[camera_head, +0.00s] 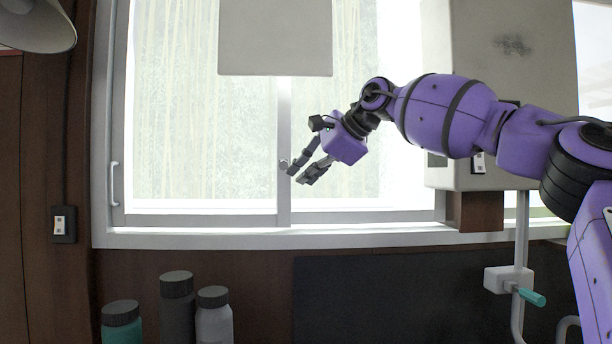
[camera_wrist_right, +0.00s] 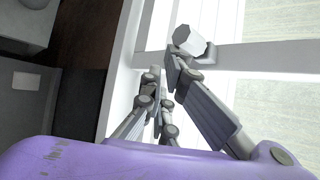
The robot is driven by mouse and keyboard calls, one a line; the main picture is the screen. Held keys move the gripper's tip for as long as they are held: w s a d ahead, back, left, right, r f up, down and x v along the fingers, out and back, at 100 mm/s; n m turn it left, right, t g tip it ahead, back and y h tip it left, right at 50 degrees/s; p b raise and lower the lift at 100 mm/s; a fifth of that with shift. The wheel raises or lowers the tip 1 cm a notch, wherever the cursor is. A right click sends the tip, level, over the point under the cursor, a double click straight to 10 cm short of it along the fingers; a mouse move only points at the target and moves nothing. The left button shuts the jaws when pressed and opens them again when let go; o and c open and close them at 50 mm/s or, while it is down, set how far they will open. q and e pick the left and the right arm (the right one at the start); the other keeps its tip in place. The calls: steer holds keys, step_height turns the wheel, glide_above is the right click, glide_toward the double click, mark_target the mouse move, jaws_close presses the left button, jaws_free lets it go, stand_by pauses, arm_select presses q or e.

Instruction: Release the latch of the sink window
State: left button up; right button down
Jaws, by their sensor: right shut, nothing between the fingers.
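The sink window (camera_head: 200,220) is a sliding window in a pale grey frame, with a vertical middle stile (camera_head: 284,120). The latch (camera_head: 283,163) is a small grey knob on that stile, beside my fingertips. In the right wrist view the latch (camera_wrist_right: 188,40) is a light, faceted knob. My right gripper (camera_head: 295,175) is shut with nothing held, just right of and below the latch. In the right wrist view one fingertip of this gripper (camera_wrist_right: 163,68) overlaps the knob's edge; I cannot tell whether it touches. My left gripper is out of view.
A grey panel (camera_head: 275,40) hangs in front of the upper window. A wall box (camera_head: 490,60) stands behind my right arm. Several bottles (camera_head: 178,310) stand below the sill at left. A pipe with a teal-handled valve (camera_head: 530,297) is at lower right. A lamp (camera_head: 35,25) is upper left.

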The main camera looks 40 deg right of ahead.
steer(key=shift+s+a+r, duration=0.1)
steer(key=shift+s+a, duration=0.15)
steer(key=shift+s, duration=0.1)
steer(key=a+v, duration=0.1)
steer(key=v, duration=1.1)
steer(key=shift+d, duration=0.45)
